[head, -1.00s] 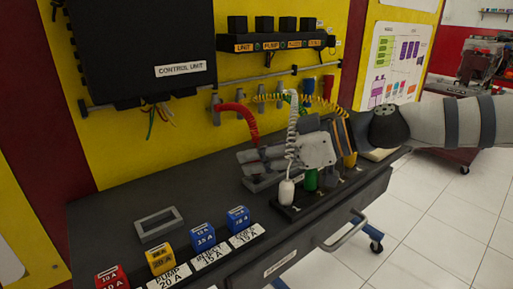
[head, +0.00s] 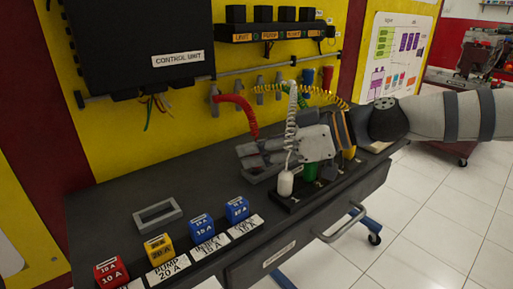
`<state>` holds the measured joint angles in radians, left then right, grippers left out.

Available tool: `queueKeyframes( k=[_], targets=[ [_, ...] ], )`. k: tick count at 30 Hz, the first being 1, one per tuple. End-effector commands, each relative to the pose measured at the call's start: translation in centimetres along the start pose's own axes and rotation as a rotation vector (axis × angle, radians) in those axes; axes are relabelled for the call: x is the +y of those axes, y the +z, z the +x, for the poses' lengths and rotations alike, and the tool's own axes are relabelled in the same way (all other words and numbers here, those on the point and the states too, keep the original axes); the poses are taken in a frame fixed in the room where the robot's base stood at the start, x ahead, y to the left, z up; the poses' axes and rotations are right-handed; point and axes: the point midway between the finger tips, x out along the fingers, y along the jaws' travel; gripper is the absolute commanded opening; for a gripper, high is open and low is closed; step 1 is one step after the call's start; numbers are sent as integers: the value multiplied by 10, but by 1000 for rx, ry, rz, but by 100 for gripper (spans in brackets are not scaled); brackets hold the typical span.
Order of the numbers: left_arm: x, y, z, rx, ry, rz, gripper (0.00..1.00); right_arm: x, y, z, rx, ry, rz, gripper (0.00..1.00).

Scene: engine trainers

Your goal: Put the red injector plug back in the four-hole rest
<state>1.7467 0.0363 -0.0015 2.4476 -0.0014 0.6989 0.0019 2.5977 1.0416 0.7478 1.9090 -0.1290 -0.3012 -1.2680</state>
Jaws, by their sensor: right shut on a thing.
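My right gripper (head: 250,151) reaches in from the right over the bench. It is shut at the lower end of the red coiled cable (head: 236,100), where the red injector plug appears to be; the fingers hide most of the plug. The black four-hole rest (head: 291,202) stands below and to the right of the fingertips. A white plug (head: 285,183) stands in its near end, with a green plug (head: 310,172) behind it and a yellow one (head: 349,153) further back. My gripper and wrist hide part of the rest. My left gripper is out of view.
The white coiled cable (head: 291,110) hangs in front of my gripper. A grey frame (head: 158,216) and red, yellow and blue fuse blocks (head: 111,271) occupy the front left. The bench top behind the frame is clear.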

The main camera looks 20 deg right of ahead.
Motion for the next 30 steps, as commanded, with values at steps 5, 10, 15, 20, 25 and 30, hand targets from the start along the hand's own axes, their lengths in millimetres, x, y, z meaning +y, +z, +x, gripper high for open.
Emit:
queueKeyframes(
  k=[5, 10, 15, 20, 25, 30],
  targets=[
    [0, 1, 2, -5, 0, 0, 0, 0, 3, 1, 0, 0, 1, 0],
    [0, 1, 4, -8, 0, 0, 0, 0, 6, 2, 0, 0, 1, 0],
    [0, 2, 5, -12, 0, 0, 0, 0, 8, 3, 0, -1, 1, 0],
    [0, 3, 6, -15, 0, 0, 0, 0, 10, 4, 0, 0, 1, 0],
    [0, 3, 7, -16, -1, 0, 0, 0, 11, 4, -1, 0, 1, 29],
    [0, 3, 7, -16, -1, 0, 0, 0, 11, 4, -2, -1, 2, 29]
  ],
)
